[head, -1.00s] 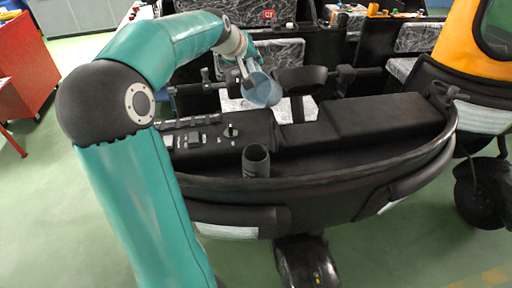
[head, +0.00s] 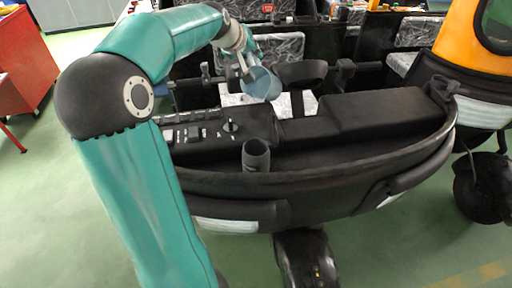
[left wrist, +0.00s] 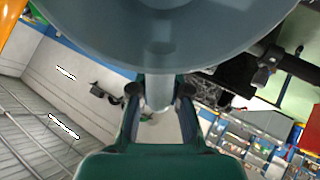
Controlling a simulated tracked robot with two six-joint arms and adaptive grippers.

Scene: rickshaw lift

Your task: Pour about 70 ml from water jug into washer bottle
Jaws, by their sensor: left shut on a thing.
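A translucent blue water jug (head: 261,84) hangs tilted above the black vehicle's dashboard in the head view. My left gripper (head: 243,68) is shut on its handle. In the left wrist view the jug (left wrist: 165,35) fills the top, and the fingers (left wrist: 159,92) close on the upright handle. A dark, open-topped cylinder (head: 256,156) stands upright at the dashboard's near edge, below and apart from the jug; I cannot tell whether it is the washer bottle. The water level and any flow cannot be made out. My right gripper is not in view.
The black dashboard (head: 370,116) with switches at its left runs across the middle. A black handlebar with a dark pad (head: 302,74) lies right beside the jug. Another dark cup (head: 441,90) sits at the right end. A red cabinet (head: 25,60) stands far left.

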